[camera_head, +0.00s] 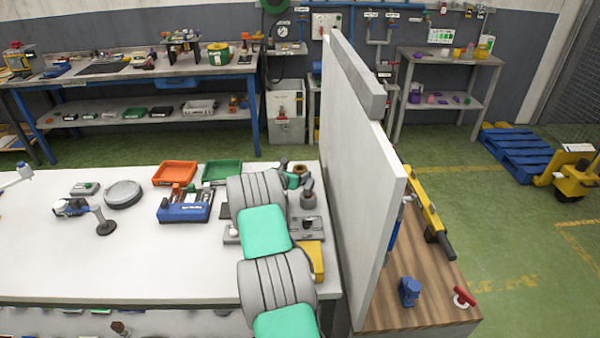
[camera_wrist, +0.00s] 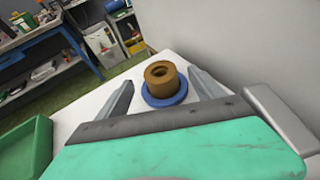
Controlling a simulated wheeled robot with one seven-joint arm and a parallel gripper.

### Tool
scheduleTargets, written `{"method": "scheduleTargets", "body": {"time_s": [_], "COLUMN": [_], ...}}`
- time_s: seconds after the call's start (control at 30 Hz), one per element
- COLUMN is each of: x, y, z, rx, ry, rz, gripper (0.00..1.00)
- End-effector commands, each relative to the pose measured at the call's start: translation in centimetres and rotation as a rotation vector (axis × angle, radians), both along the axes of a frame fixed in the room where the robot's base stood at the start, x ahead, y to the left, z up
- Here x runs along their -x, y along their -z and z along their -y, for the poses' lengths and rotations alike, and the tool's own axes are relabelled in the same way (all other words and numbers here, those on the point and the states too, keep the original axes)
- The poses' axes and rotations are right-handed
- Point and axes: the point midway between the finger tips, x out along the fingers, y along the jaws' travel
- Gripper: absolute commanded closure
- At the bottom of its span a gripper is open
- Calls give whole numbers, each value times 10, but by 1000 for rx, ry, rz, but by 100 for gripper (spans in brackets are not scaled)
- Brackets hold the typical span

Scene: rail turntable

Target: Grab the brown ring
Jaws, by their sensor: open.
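The brown ring (camera_wrist: 160,72) is a short, thick cylinder with a hole in its top. In the wrist view it sits on a round blue base (camera_wrist: 165,98) near the far edge of the white table. In the head view the ring (camera_head: 301,168) shows partly, just beyond my arm's end. My gripper (camera_wrist: 160,77) is open, with one finger to each side of the ring in the wrist view. I see no contact, and the gap in depth is hard to judge. In the head view my arm hides most of the gripper.
A tall white panel (camera_head: 350,170) stands close to the right. A green tray (camera_head: 222,171) and an orange tray (camera_head: 174,173) lie to the left. A grey device (camera_head: 308,198) stands just in front of the ring. Bare table (camera_head: 150,255) lies at front left.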

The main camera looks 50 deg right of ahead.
Motion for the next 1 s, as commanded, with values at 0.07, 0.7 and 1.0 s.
{"method": "scheduleTargets", "body": {"time_s": [0.07, 0.7, 1.0], "x": [0, -7, -7], "y": [1, 12, 12], "z": [13, 31, 31], "rx": [-2, -1, -2], "ry": [3, -1, -1], "rz": [-1, 1, 1], "gripper": [22, 40, 65]}}
